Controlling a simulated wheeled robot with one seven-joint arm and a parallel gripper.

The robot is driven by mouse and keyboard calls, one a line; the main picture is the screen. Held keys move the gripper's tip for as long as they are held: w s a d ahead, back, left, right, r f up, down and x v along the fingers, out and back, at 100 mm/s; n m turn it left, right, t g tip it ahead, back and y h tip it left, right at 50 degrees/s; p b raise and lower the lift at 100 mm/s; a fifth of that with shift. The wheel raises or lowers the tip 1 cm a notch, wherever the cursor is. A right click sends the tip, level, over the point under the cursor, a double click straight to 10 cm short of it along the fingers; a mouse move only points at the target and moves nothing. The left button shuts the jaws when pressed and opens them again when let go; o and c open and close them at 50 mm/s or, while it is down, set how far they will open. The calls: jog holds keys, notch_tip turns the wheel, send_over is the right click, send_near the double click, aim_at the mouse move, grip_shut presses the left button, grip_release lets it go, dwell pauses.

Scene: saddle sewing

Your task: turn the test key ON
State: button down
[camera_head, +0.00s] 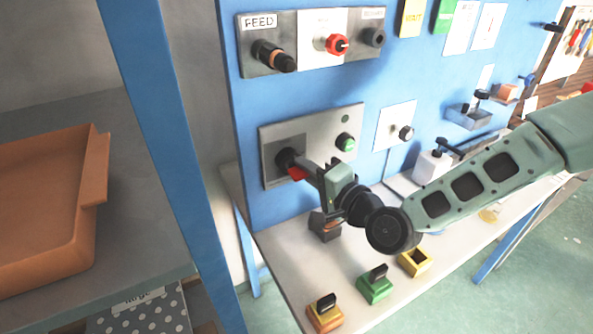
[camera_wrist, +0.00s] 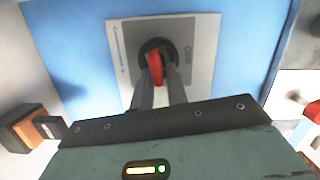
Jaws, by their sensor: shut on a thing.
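The red key (camera_head: 298,174) sits in a round black switch at the left of a grey panel (camera_head: 322,128) on the blue upright board. In the wrist view the red key (camera_wrist: 155,68) stands in the black switch ring (camera_wrist: 157,48) on a square grey plate (camera_wrist: 195,35), whose small lettering I cannot read. My gripper (camera_head: 303,168) reaches the panel from the right. In the wrist view its two dark fingers (camera_wrist: 160,80) are closed on the red key, hiding part of it.
A green button (camera_head: 345,142) is right of the key. Above is a FEED panel (camera_head: 297,68) with a black knob and a red one (camera_head: 337,44). Yellow and green blocks (camera_head: 375,290) stand along the white bench (camera_head: 285,275). An orange tray (camera_head: 40,205) is at left.

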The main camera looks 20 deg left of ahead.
jog(key=shift+f, duration=0.1)
jog(key=m+b, duration=0.2)
jog(key=shift+f+m+y, duration=0.1)
jog(key=shift+m+y, duration=0.2)
jog(key=shift+m, duration=0.1)
jog(key=c, duration=1.4)
grip_release()
jog(key=shift+s+a+v, duration=0.1)
jog(key=shift+s+v, duration=0.05)
jog(key=shift+v, duration=0.7)
jog(key=shift+s+a+v, duration=0.1)
jog(key=shift+s+v, duration=0.05)
jog(key=shift+v, duration=0.65)
jog(key=shift+s+a+v, duration=0.1)
jog(key=shift+s+v, duration=0.05)
jog(key=shift+v, duration=0.7)
